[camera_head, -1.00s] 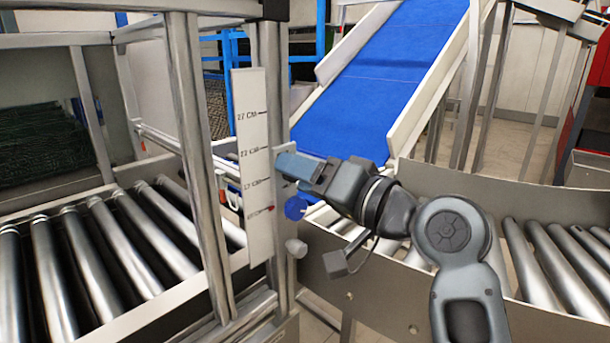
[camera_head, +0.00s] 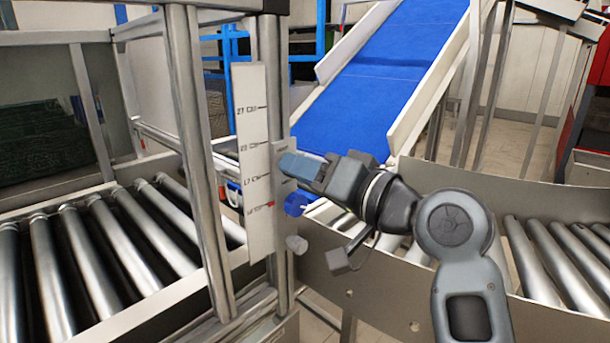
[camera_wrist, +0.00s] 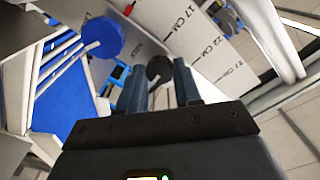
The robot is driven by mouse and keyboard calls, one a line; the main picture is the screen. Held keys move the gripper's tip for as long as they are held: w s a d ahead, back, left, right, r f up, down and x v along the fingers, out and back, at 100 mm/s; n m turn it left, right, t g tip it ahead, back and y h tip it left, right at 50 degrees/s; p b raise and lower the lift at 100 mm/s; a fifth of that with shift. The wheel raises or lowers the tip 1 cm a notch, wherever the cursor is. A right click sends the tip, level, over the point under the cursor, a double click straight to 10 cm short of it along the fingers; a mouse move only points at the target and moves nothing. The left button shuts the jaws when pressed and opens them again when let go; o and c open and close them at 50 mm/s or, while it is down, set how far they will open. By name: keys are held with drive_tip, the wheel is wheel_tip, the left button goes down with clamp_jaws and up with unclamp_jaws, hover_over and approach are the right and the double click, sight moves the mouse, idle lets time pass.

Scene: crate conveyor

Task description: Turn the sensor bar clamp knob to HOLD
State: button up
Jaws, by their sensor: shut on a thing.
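My gripper (camera_head: 288,166) reaches in from the right to a small grey plate on the upright post, beside the white scale strip (camera_head: 252,165). In the wrist view, my gripper (camera_wrist: 160,72) has its two blue-grey fingers on either side of a dark round knob (camera_wrist: 158,66) and is shut on it. In the head view the fingers hide this knob. I cannot read its setting or the HOLD mark. A blue round knob (camera_head: 295,203) is just below the fingers; it also shows in the wrist view (camera_wrist: 103,37).
A pale grey knob (camera_head: 296,245) sticks out lower on the post. The metal post (camera_head: 190,130) and roller conveyor (camera_head: 110,240) are to the left. A blue belt (camera_head: 385,80) slopes up behind. A grey side rail (camera_head: 470,190) runs behind my arm.

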drive_tip(key=shift+n+b, duration=7.3)
drive_tip(key=shift+n, duration=1.1)
drive_tip(key=o, duration=1)
drive_tip(key=shift+o, duration=0.2)
drive_tip(key=v, duration=0.7)
drive_tip(key=shift+s+d, duration=0.25)
drive_tip(key=shift+d, duration=0.1)
